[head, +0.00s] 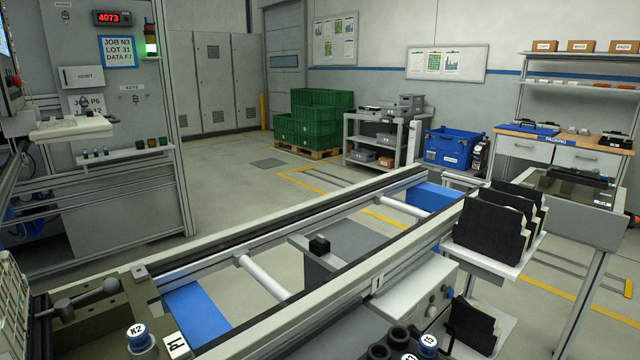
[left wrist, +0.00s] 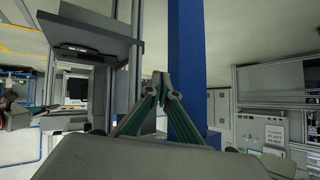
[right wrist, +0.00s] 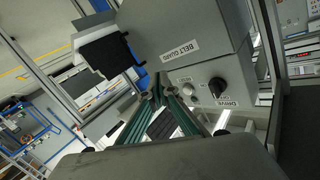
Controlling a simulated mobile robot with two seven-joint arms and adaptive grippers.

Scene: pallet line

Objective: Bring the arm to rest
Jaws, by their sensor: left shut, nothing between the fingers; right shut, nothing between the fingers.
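Neither of my arms shows in the head view. In the left wrist view my left gripper (left wrist: 162,86) has its fingers drawn together at the tips, with nothing between them. A blue upright post (left wrist: 187,70) stands behind them in that view. In the right wrist view my right gripper (right wrist: 162,91) is also shut and empty. Behind its fingers is the grey box (right wrist: 190,45) labelled BELT GUARD, with a DRIVE knob (right wrist: 217,87) on its panel. I cannot tell the exact distance from either gripper to these things.
A conveyor frame (head: 300,248) runs diagonally across the head view. A fixture (head: 100,310) and blue-and-white K2 piece (head: 138,338) sit at lower left. Black parts (head: 495,218) stand in a white rack at right. Green crates (head: 315,120) and a blue bin (head: 450,147) are farther back.

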